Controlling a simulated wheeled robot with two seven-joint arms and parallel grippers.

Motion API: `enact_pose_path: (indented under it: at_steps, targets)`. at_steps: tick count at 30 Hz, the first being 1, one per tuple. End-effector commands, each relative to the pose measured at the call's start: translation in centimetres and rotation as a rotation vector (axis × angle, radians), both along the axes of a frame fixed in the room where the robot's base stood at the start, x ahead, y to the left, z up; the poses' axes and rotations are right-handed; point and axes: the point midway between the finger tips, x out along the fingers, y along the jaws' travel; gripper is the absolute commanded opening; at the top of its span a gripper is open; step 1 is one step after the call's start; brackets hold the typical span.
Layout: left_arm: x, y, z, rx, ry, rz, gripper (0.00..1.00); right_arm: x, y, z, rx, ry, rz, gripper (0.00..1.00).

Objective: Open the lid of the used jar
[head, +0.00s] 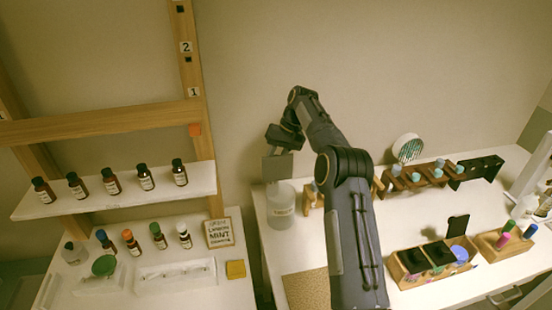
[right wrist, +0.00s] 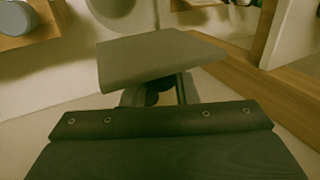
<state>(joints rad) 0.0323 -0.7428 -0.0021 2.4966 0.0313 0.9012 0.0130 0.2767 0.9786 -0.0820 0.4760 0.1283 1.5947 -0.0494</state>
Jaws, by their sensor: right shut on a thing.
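The used jar (head: 281,208) is a pale, translucent jar with a small label. It stands upright at the left end of the right-hand table in the head view. My right gripper (head: 278,176) is directly above its top, with a flat grey plate facing the camera. The plate hides the fingertips and the lid, so I cannot tell whether the lid sits on or off the jar. In the right wrist view my gripper (right wrist: 158,94) shows as two short fingers, shut around a dark thing, which appears to be the lid's knob. My left gripper is out of view.
A shelf (head: 120,205) on the left holds several brown bottles. A wooden rack (head: 420,178) and a divided wooden box (head: 435,262) stand on the right table.

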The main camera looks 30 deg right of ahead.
Motion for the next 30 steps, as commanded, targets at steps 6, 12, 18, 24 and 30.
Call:
enact_pose_path:
  at_steps: [6,12,18,24,30]
  targets:
    - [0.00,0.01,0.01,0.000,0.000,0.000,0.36,0.28,-0.08,-0.25,0.008,0.027,-0.001,0.00]
    - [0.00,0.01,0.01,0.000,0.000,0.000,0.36,0.30,-0.08,-0.25,0.011,0.037,-0.001,0.00]
    - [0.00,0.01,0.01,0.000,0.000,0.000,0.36,0.29,-0.09,-0.25,0.011,0.038,-0.001,0.00]
    - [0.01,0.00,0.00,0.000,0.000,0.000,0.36,0.29,-0.07,-0.26,0.011,0.038,-0.001,0.34]
    - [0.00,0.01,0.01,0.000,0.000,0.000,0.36,0.28,-0.08,-0.21,0.011,0.037,0.000,0.46]
